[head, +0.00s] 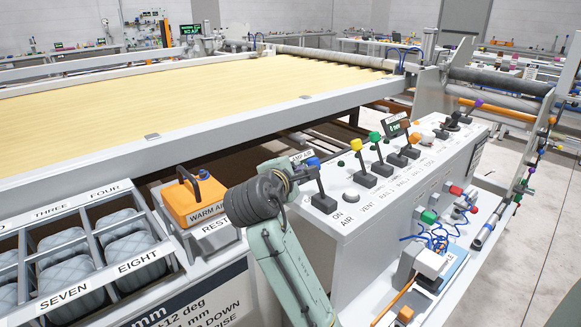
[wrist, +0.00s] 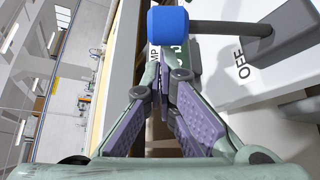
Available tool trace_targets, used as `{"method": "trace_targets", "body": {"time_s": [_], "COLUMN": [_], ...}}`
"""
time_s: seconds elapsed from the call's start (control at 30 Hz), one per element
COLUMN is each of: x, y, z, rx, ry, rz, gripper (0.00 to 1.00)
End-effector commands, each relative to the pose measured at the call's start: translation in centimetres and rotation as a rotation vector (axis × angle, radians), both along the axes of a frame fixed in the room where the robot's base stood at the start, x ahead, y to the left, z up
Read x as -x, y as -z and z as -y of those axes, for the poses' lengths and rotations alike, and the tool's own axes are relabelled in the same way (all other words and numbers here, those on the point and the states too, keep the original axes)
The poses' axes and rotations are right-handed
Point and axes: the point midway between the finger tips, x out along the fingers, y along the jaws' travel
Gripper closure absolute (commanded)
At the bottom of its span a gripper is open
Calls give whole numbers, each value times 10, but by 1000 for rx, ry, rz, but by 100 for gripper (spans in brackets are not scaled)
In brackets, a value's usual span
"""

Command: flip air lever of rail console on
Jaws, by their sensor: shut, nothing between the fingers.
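The air lever has a blue knob (head: 313,162) on a dark shaft and dark base (head: 324,203) at the left end of the rail console (head: 365,225). The shaft leans up and slightly left in the head view. The words ON and AIR are printed in front of its base. In the wrist view the blue knob (wrist: 168,26) is at top centre, its shaft runs right, and OFF is printed beside it. My gripper (wrist: 162,72) is shut and empty, its tips right by the knob. I cannot tell whether they touch it. In the head view my wrist partly hides the gripper (head: 301,174).
Levers with yellow (head: 356,144), green (head: 375,137) and orange knobs stand right of the blue one. An orange warm air unit (head: 194,199) sits left of my arm. A divided tray (head: 90,225) of quilted rolls is at left. The quilting table (head: 190,95) lies behind.

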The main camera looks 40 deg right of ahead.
Motion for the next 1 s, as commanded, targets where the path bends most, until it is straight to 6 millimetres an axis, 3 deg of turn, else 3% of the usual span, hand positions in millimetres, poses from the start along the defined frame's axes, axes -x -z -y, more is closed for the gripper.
{"method": "trace_targets", "body": {"time_s": [1.0], "x": [11], "y": [-6], "z": [1], "rx": [-11], "ry": [0], "rz": [142], "gripper": [100]}}
